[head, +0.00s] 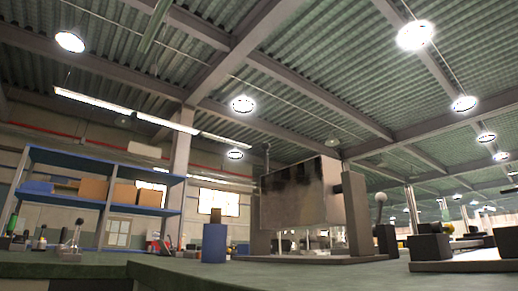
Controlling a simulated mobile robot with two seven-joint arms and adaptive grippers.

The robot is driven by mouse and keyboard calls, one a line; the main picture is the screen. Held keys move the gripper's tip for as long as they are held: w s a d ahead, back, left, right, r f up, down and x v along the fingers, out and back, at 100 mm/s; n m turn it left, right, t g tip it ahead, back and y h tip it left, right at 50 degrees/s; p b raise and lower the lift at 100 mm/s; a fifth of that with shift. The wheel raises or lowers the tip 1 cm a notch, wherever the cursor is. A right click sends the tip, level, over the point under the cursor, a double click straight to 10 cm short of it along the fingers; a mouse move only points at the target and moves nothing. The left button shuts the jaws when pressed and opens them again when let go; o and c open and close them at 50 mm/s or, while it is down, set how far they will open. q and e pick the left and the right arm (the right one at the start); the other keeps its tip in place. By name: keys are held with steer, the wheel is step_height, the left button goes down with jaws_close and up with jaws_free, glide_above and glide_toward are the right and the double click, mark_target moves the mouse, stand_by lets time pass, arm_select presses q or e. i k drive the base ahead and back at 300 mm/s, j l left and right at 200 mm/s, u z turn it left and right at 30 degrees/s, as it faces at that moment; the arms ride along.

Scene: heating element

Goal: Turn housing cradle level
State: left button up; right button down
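A large metal box, which looks like the housing (295,196), hangs between two upright posts of a cradle (357,215) on the green table. Its front face has dark, smudged patches on the upper part. I cannot tell from this low angle whether it is exactly level. A lever with a pale ball knob (381,198) stands up just right of the cradle, above a dark block. Neither of my grippers is in view.
A blue block (215,243) with a brown top stands left of the cradle. Dark blocks on a plate (470,264) stand at the right. Small bottles and tools (40,238) line the table's left side. Blue shelves (100,170) with boxes stand behind. The green tabletop (170,270) is bare in front.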

mark_target(308, 194)
steer(key=i+j+z, duration=0.1)
steer(key=j, duration=0.25)
steer(key=i+j+z, duration=0.1)
steer(key=i+j, duration=0.25)
steer(key=i+j+z, duration=0.1)
steer(key=j, duration=0.3)
steer(key=i, duration=0.1)
